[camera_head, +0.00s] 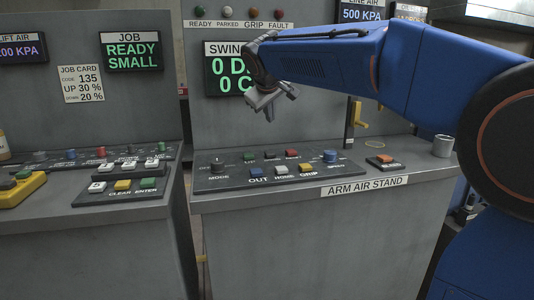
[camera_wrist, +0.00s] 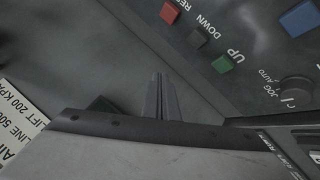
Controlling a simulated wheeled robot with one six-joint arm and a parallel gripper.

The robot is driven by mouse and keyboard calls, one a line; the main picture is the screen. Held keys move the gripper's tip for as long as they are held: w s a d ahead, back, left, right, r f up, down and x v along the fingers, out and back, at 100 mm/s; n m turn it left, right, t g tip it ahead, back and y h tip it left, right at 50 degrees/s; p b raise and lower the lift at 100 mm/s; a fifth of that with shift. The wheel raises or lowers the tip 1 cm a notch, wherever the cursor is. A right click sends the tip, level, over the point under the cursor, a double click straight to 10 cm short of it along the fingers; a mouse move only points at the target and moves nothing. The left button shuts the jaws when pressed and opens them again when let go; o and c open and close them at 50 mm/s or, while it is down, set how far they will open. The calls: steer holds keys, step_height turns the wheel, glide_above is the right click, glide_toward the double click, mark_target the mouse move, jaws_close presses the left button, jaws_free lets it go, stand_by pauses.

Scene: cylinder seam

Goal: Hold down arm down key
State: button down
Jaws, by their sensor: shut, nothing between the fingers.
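The arm down key is a small dark button (camera_wrist: 196,39) beside the word DOWN in the wrist view, between a green UP key (camera_wrist: 222,64) and a red key (camera_wrist: 169,13). In the head view the dark key (camera_head: 270,155) sits in the back row of the arm air stand panel (camera_head: 225,181). My gripper (camera_head: 269,107) hangs in the air above the panel, clear of the keys. In the wrist view my gripper (camera_wrist: 158,78) is shut and empty, with the keys beyond its tips. Nothing hides the down key.
A blue key (camera_wrist: 298,18) and a jog/auto knob (camera_wrist: 296,90) are near the UP key. A blue speed knob (camera_head: 330,156) and a separate box with an orange button (camera_head: 385,158) are on the right. A metal cup (camera_head: 443,146) stands at the right edge. The left console (camera_head: 95,215) is separated by a gap.

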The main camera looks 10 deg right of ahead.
mark_target(270, 154)
stand_by(0.3)
steer(key=shift+f, duration=4.4)
steer(key=shift+f, duration=0.2)
steer(key=shift+f, duration=0.25)
steer(key=shift+f, duration=0.45)
stand_by(2.4)
